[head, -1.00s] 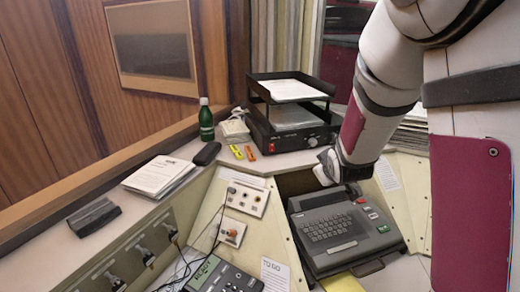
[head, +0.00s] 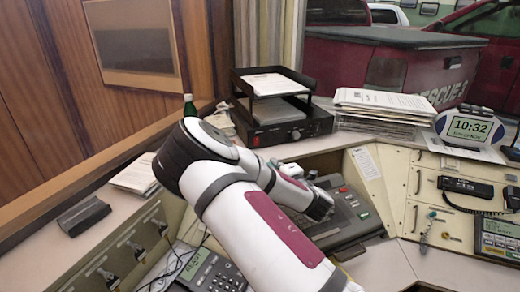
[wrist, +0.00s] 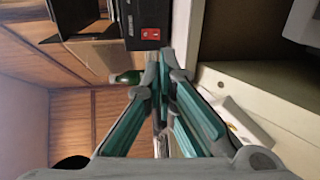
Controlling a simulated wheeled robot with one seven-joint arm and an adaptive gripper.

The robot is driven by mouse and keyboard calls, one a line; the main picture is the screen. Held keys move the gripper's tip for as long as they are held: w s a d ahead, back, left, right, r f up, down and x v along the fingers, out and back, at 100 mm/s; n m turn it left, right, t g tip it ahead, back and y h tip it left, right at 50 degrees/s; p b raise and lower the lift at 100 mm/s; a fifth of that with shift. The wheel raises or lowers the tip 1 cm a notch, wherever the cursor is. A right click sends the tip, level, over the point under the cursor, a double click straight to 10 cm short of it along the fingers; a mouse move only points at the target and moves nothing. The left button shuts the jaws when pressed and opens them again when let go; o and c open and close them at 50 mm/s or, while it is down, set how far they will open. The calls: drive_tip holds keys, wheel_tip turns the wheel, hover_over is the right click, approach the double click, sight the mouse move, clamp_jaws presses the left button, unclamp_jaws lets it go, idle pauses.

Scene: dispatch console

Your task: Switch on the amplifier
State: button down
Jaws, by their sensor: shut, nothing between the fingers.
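The amplifier (head: 292,131) is a black box with a dial, under a black paper tray at the back of the desk. Its red rocker switch (head: 256,141) is at the left of its front. In the wrist view the amplifier (wrist: 146,12) is at the top, with the red switch (wrist: 150,33) just above my fingertips in the picture. My gripper (wrist: 163,56) is shut and empty, pointing toward the amplifier; the fingers appear apart from the switch. I cannot tell the switch's position.
A green bottle (head: 189,105) stands left of the amplifier, also seen in the wrist view (wrist: 127,77). The black tray (head: 270,85) holds papers. A paper stack (head: 383,106) is to the right. My arm partly covers a keyboard machine (head: 345,215).

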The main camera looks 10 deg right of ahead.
sight(256, 145)
drive_tip(key=w, duration=0.4)
drive_tip(key=w+a+f, duration=0.1)
drive_tip(key=w, duration=0.4)
drive_tip(key=w+a+b, duration=0.1)
drive_tip(key=w, duration=0.3)
drive_tip(key=shift+w+a+f, duration=0.1)
drive_tip(key=shift+w+f, duration=0.25)
drive_tip(key=shift+w, duration=0.05)
drive_tip(key=shift+w+f, duration=0.15)
drive_tip(key=shift+w, duration=0.2)
drive_tip(key=shift+s, duration=0.15)
drive_tip(key=s+d+r, duration=0.1)
drive_tip(key=s, duration=1)
drive_tip(key=shift+s+d+r, duration=0.2)
drive_tip(key=shift+s+d, duration=0.1)
drive_tip(key=shift+d, duration=0.1)
